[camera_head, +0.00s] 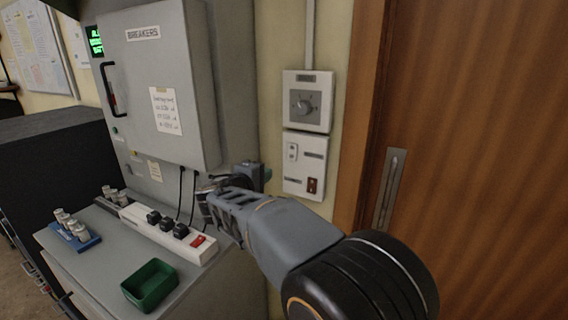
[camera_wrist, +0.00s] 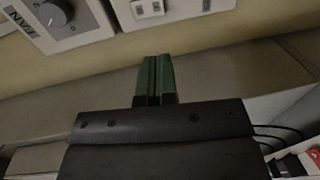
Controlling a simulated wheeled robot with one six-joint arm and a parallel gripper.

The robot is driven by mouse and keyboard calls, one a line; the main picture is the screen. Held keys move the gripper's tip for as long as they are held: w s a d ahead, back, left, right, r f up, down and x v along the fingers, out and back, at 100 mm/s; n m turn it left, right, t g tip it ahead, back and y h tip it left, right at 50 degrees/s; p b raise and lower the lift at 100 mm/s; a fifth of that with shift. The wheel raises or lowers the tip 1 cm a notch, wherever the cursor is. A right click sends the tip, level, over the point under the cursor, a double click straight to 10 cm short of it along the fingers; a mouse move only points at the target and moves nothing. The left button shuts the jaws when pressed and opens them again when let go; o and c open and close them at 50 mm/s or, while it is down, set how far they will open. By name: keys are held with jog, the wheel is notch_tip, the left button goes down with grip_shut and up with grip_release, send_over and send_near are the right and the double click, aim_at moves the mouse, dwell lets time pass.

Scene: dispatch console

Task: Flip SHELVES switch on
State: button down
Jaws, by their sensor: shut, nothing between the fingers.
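A white switch plate (camera_head: 305,165) is on the wall beside the door, under a dial plate. It carries a white rocker switch (camera_head: 292,151) at upper left and a dark brown one (camera_head: 312,185) at lower right. Their labels are too small to read, so I cannot tell which is SHELVES. In the wrist view the plate's edge (camera_wrist: 165,20) shows at the top, with white rockers on it. My gripper (camera_wrist: 155,62) is shut and empty, its green fingertips together, below the plate and apart from it. In the head view my gripper (camera_head: 266,172) is left of the plate.
The dial plate (camera_head: 307,102) is directly above the switches; its knob (camera_wrist: 54,13) shows in the wrist view. A grey BREAKERS cabinet (camera_head: 190,60) stands left. Below it, a counter holds a power strip (camera_head: 165,236), plugs and a green bin (camera_head: 149,285). A wooden door (camera_head: 480,150) is right.

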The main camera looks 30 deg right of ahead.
jog(key=p, duration=0.4)
send_near(291, 158)
jog(key=x, duration=0.5)
jog(key=shift+d, duration=0.2)
jog(key=shift+x, duration=1.15)
jog(key=shift+w+a+f, duration=0.1)
jog(key=shift+w, duration=0.05)
